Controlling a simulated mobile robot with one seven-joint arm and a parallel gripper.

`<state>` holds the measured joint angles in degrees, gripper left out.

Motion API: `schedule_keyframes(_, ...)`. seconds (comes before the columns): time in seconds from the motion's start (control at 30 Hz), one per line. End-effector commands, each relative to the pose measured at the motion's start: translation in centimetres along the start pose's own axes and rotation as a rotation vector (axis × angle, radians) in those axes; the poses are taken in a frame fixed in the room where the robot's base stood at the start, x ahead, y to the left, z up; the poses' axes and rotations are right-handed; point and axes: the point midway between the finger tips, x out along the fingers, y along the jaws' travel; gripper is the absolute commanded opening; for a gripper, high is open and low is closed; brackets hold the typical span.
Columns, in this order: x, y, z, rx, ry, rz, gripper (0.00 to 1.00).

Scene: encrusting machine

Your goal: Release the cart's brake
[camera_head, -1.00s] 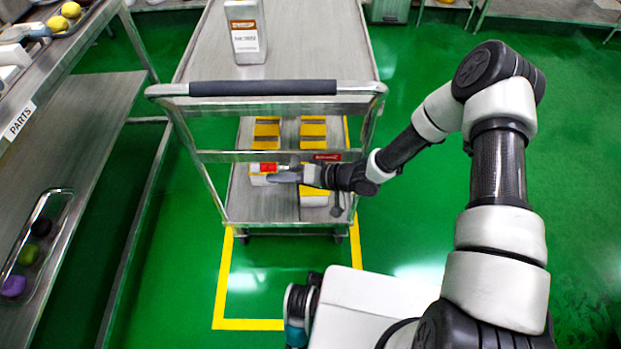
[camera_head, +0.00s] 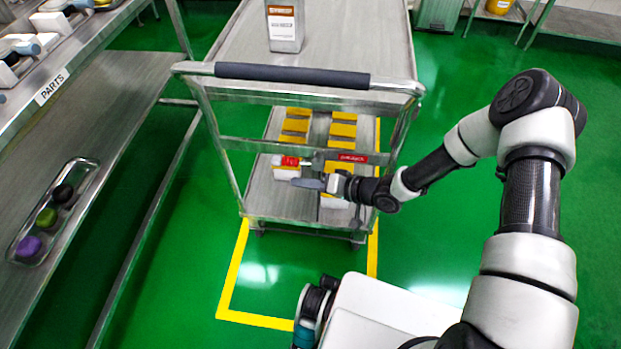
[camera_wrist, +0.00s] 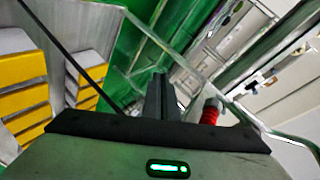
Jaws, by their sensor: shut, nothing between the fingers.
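The metal cart has a black push handle (camera_head: 292,75) and a crossbar below it with a red label (camera_head: 353,158). A small red part (camera_head: 290,161), perhaps the brake lever, shows just under the crossbar. In the wrist view a red grip (camera_wrist: 210,112) on a metal rod is right of my fingers, close but apparently apart. My gripper (camera_head: 300,183) is at the cart's handle end, below the crossbar and just below the red part in the picture. Its fingers (camera_wrist: 158,95) are shut with nothing between them. The red part's lower end is hidden.
Several yellow-and-white boxes (camera_head: 293,125) stand on the cart's lower shelf, and a tin (camera_head: 285,25) on its top. A yellow floor line (camera_head: 238,272) surrounds the cart. A steel rack (camera_head: 95,135) with a tray (camera_head: 22,252) is at left. Green floor is free at right.

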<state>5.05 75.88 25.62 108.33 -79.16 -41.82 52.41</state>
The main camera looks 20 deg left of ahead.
Motion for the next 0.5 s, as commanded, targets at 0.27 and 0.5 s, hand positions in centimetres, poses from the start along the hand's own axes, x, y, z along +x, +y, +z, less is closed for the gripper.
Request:
schedule_keyframes(0.27,-4.0,4.4,2.4,0.003,0.003,0.008,0.00)
schedule_keyframes(0.5,-5.3,6.1,3.5,0.002,0.002,0.007,0.00)
